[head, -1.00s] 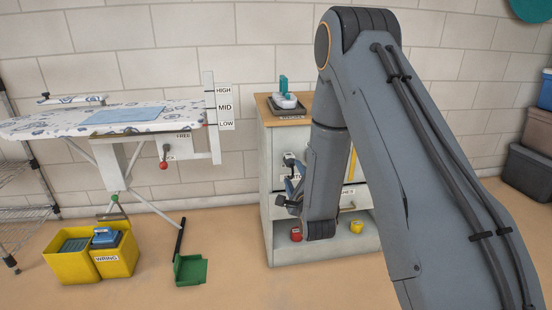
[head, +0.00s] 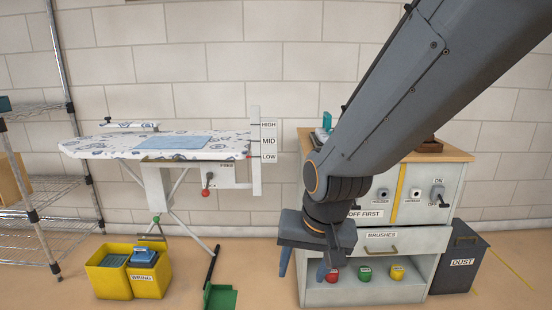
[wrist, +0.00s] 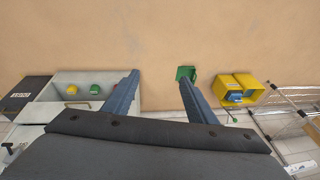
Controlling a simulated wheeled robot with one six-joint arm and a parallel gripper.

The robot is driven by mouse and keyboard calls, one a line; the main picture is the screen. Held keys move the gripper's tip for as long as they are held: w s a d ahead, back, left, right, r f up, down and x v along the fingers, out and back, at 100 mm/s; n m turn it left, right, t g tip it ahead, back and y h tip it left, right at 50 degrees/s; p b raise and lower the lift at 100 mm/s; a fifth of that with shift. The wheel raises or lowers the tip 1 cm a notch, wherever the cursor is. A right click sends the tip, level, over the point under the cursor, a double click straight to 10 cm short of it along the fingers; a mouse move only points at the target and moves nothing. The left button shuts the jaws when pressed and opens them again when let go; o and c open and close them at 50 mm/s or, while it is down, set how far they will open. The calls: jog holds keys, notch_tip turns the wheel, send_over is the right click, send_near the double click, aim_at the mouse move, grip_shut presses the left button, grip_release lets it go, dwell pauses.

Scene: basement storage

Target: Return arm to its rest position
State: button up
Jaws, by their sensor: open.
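My arm reaches in from the upper right of the head view and bends down in front of the white cabinet. My gripper (head: 308,265) hangs low in front of the cabinet's left side, with its fingers partly hidden by the wrist. In the wrist view my gripper (wrist: 158,82) shows two blue fingers spread wide apart. Nothing is between them but tan floor farther off and the green dustpan (wrist: 185,73) near the right finger. My gripper is open and empty.
The white cabinet (head: 430,240) has a brushes drawer and red, green and yellow items on its low shelf. A dust bin (head: 460,262) stands right of it. Left are an ironing board (head: 220,150), a yellow wring bucket (head: 110,282), a green dustpan (head: 220,299) and wire shelving (head: 50,190).

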jog(key=s+d+r+n+g, duration=0.1)
jog(key=s+n+g, duration=0.15)
jog(key=s, duration=0.35)
jog(key=s+r+n+g, duration=0.1)
jog(key=s+r+n, duration=0.15)
jog(key=s, duration=0.35)
jog(key=d+r+m+h+p, duration=0.1)
jog(key=d+r+m+p, duration=0.3)
jog(key=d+r+p, duration=0.8)
notch_tip(320, 180, up, 2)
jog(key=p, duration=1)
jog(key=shift+s+d+r, duration=0.15)
jog(key=shift+s+d, duration=0.25)
